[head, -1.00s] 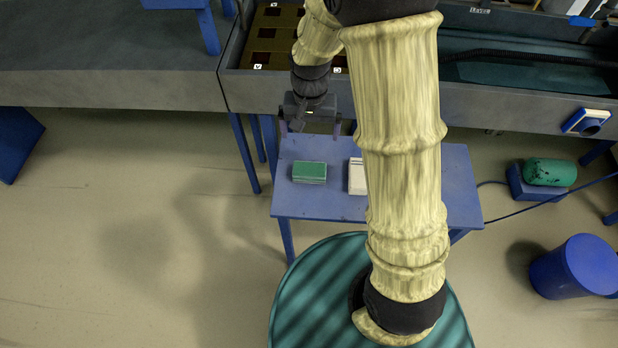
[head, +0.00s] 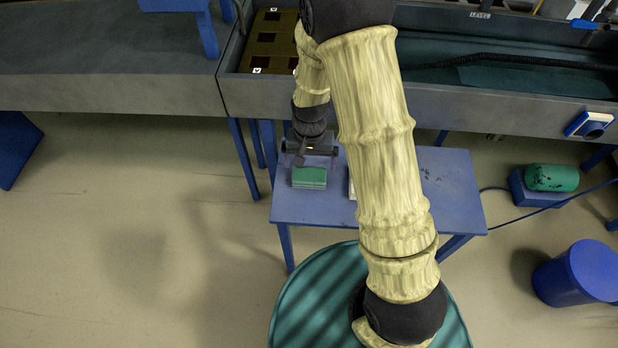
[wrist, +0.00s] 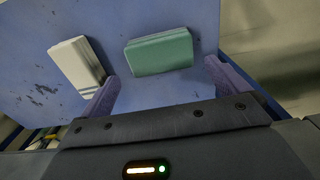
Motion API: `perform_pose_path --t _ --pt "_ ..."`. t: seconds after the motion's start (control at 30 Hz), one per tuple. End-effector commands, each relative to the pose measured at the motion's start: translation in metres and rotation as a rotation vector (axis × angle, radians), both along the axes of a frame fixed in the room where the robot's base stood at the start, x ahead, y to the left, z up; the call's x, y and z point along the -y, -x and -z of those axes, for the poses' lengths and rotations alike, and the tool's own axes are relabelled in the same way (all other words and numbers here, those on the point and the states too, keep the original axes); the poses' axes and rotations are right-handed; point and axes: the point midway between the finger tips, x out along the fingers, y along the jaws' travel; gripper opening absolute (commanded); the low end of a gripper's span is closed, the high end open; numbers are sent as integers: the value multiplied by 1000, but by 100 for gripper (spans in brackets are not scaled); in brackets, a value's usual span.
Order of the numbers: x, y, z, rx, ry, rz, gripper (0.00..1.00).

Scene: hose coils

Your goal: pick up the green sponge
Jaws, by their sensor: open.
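The green sponge (head: 309,177) lies flat on the small blue table (head: 455,190), near its left side. In the wrist view the sponge (wrist: 159,52) is just ahead of the gap between the two fingers, nearer the right finger. My gripper (head: 309,162) is over the table at the sponge's far edge in the head view. In the wrist view my gripper (wrist: 165,82) has its purple fingers spread wide with nothing between them. I cannot tell the exact height of the fingertips above the table.
A grey trough bench (head: 400,108) runs behind the table. A blue bin (head: 575,275) stands at right.

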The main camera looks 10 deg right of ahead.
Motion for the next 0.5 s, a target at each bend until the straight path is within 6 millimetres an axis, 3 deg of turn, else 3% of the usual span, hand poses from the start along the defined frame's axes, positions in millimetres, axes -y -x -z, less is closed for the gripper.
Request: perform_pose_path --t 0.1,0.5 --pt "0 0 12 -1 0 0 100" --pt "0 1 17 -1 0 0 100"
